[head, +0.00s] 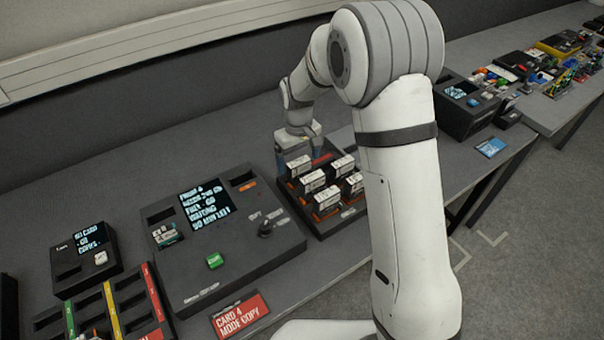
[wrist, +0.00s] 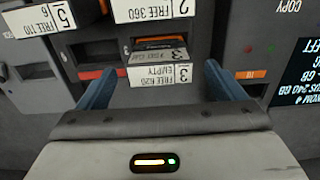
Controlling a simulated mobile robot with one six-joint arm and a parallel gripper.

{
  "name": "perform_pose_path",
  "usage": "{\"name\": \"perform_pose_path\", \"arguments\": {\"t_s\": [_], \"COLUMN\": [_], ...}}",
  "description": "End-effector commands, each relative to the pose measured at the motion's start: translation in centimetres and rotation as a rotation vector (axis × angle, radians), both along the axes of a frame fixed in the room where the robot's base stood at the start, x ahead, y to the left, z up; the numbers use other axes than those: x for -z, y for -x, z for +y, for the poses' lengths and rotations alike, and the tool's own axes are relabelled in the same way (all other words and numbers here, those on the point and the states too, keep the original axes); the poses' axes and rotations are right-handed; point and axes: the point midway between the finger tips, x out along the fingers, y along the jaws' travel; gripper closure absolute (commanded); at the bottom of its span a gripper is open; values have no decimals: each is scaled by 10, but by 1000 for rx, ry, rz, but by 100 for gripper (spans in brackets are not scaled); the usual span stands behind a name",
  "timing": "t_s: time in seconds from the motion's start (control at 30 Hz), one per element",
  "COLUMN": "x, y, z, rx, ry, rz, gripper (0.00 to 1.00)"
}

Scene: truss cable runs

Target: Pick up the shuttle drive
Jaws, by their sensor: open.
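Several small drives with white labels stand in a dark rack (head: 345,217) right of the copy station. Which one is the shuttle drive I cannot tell for sure. In the wrist view, upside down, a drive labelled 3, EMPTY, FREE 620 (wrist: 160,75) lies between my open blue fingertips, with gaps on both sides. My gripper (wrist: 162,78) points down over the rack's far part; it also shows in the head view (head: 299,155). Drives labelled 2 (wrist: 155,10) and 5 (wrist: 48,20) show at the wrist view's top edge.
The copy station (head: 235,262) has a lit screen, a green button, a knob and slots, one holding a card. A small reader (head: 85,258) and colour-striped tray (head: 152,290) stand left. A red card (head: 240,315) lies in front. My arm hides part of the bench.

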Motion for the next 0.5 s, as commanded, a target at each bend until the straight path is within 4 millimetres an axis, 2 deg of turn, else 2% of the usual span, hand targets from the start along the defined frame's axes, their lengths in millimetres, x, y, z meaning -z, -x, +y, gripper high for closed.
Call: {"name": "perform_pose_path", "arguments": {"t_s": [0.2,0.5], "x": [31,38], "y": [1,0], "z": [-2,-2], "rx": [1,2], "ry": [1,0], "rz": [4,0], "gripper": [11,11]}}
